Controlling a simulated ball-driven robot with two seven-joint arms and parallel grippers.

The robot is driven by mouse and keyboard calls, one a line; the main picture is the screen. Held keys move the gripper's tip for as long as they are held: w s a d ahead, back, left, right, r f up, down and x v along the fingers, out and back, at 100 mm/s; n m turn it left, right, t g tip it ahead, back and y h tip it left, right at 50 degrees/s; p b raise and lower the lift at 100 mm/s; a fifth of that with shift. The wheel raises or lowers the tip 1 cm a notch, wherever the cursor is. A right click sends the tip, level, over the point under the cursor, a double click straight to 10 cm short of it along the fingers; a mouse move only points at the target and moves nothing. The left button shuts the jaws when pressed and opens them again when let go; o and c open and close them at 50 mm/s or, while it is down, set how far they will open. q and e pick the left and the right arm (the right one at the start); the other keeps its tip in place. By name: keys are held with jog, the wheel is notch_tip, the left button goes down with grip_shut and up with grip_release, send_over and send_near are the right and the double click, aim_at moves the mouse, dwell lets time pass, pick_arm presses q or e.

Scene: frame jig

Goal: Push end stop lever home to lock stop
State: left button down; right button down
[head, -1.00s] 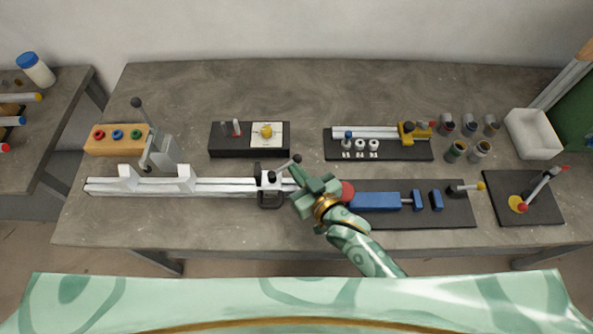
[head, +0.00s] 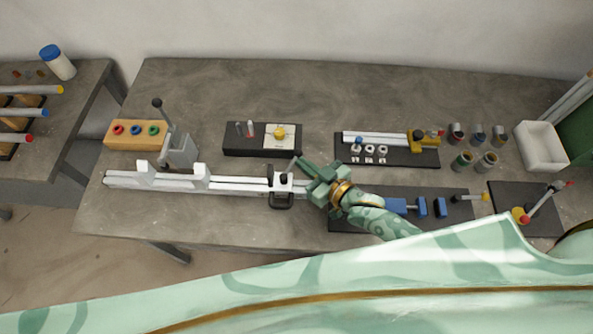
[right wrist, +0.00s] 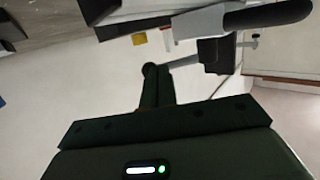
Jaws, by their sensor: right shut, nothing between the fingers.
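The end stop (head: 283,181) is a white block with a black knob and a dark loop below, on the right part of the long pale rail (head: 235,184). Its thin lever (head: 293,166) rises up and right from the block in the head view. My right gripper (head: 305,168) is shut and empty, just right of the lever. Its fingertips are close to the lever's upper end; I cannot tell whether they touch. The lever's knob is not clear. In the right wrist view the dark gripper (right wrist: 155,88) points towards a ball-ended rod, partly hidden.
A toggle clamp (head: 178,147) stands behind the rail's left part. A black block with a yellow-knobbed plate (head: 279,133) lies behind. A dark board with a blue clamp (head: 405,207) lies right, partly under my arm. Bench space in front of the rail is clear.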

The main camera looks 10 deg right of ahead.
aim_at(297, 155)
jog(key=shift+r+x, duration=0.15)
jog(key=shift+x, duration=0.6)
jog(key=shift+r+x, duration=0.15)
jog(key=shift+x, duration=0.6)
jog(key=shift+w+d+r, duration=0.1)
jog(key=shift+w+r, duration=0.05)
jog(key=shift+w, duration=0.15)
jog(key=shift+s+d+p, duration=0.25)
jog(key=shift+s+p, duration=0.15)
jog(key=shift+s, duration=0.05)
jog(key=p+v, duration=0.1)
jog(key=v, duration=1.4)
jog(key=shift+s+p, duration=0.3)
